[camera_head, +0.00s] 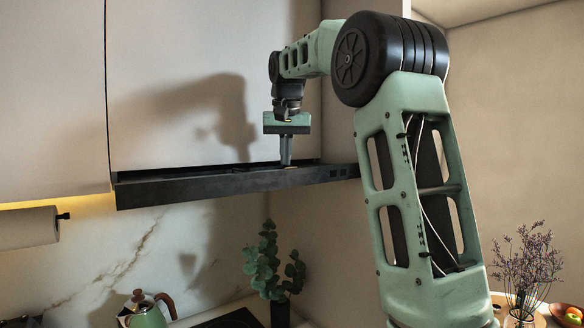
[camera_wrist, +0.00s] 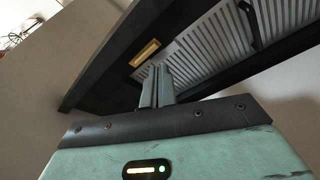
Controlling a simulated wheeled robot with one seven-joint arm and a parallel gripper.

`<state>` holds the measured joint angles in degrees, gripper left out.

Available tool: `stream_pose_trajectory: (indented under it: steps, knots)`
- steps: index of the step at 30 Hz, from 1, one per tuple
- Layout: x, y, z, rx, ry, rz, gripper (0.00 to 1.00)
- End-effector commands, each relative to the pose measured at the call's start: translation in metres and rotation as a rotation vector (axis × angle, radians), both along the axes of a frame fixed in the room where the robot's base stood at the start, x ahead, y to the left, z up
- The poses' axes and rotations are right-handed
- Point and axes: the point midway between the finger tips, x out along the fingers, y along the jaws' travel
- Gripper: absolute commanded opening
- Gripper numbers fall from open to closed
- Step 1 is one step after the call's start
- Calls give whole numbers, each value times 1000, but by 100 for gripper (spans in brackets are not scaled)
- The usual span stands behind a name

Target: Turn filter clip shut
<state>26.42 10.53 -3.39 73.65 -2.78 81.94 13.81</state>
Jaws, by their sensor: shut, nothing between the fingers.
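The range hood (camera_head: 230,181) is a dark, slim unit below the pale cabinet. In the wrist view its dark frame (camera_wrist: 108,75) surrounds slatted grey filter panels (camera_wrist: 205,50). A small brass-coloured rectangular piece (camera_wrist: 145,53) sits on the frame beside the panels. I cannot tell whether this piece is the filter clip. A small dark part (camera_wrist: 246,8) also shows at the panels' upper edge. My gripper (camera_head: 286,162) points down at the hood's right part, shut and empty. In the wrist view its fingertips (camera_wrist: 156,70) appear just below and right of the brass piece; contact is unclear.
The cabinet doors (camera_head: 210,85) stand behind my gripper, and a side wall (camera_head: 335,225) is to its right. Below are a green kettle (camera_head: 146,312) and a leafy plant (camera_head: 268,265). A paper roll (camera_head: 28,228) hangs at the left.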

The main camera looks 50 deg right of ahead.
Motion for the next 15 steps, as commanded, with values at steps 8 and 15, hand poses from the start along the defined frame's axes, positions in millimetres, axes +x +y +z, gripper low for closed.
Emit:
stream_pose_trajectory:
  steps: [8,15]
  knots:
    - [0,0,0,0,0,-1,0]
    - [3,5,1,0,0,-1,0]
